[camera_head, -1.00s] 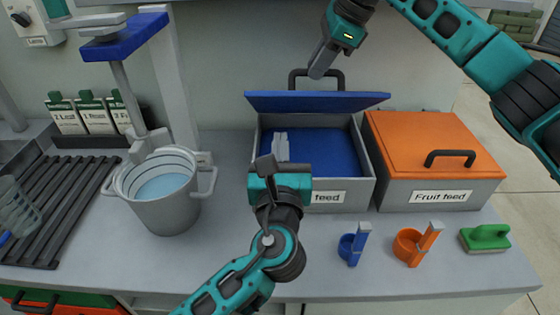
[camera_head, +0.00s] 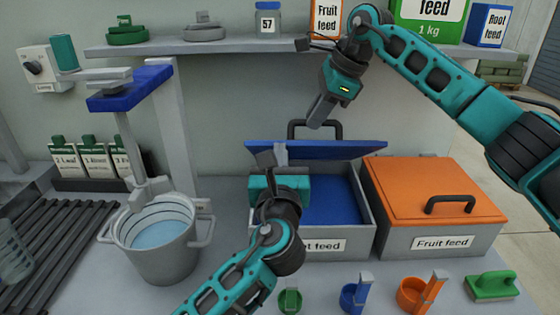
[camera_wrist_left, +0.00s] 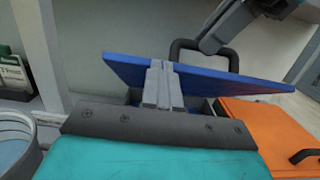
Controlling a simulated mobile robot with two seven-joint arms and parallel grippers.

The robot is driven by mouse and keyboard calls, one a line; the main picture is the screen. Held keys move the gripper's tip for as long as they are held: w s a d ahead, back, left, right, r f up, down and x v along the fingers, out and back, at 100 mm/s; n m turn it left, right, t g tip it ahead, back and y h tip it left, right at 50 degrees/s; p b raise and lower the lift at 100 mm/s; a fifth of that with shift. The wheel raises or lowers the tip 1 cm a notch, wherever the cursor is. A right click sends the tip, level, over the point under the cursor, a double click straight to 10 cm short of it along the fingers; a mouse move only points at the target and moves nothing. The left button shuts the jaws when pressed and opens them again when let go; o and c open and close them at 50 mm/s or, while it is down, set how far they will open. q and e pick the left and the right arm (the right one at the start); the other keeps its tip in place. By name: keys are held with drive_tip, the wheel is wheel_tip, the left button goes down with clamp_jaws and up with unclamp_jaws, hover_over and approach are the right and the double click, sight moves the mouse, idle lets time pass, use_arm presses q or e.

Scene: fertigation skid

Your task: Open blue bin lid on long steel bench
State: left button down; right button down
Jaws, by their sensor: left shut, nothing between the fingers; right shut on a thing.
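The blue bin lid (camera_head: 345,150) stands raised and tilted over the grey bin labelled feed (camera_head: 360,232), whose blue inside shows below it. Its dark handle (camera_head: 299,128) is on the far, upper side. My right gripper (camera_head: 317,118) is shut on that handle from above; its fingertips partly cover it. My left gripper (camera_head: 272,155) is shut and empty at the lid's near left part. In the left wrist view its closed fingers (camera_wrist_left: 163,88) overlap the lid (camera_wrist_left: 215,80); I cannot tell whether they touch it.
An orange-lidded Fruit feed bin (camera_head: 435,190) stands close on the right. A grey bucket (camera_head: 160,250) of water is on the left. Blue, orange and green scoops (camera_head: 355,295) and a green brush (camera_head: 492,286) lie in front. A shelf (camera_head: 230,47) with jars and boxes runs above.

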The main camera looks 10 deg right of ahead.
drive_tip(key=c, duration=1.5)
unclamp_jaws()
drive_tip(key=shift+w+d+f, duration=0.15)
drive_tip(key=shift+f, duration=0.35)
drive_tip(key=shift+o, duration=0.7)
drive_tip(key=shift+w+f, duration=0.1)
drive_tip(key=shift+w, duration=0.1)
drive_tip(key=shift+o, duration=1.3)
drive_tip(key=shift+r, duration=0.2)
drive_tip(key=shift+r, duration=0.1)
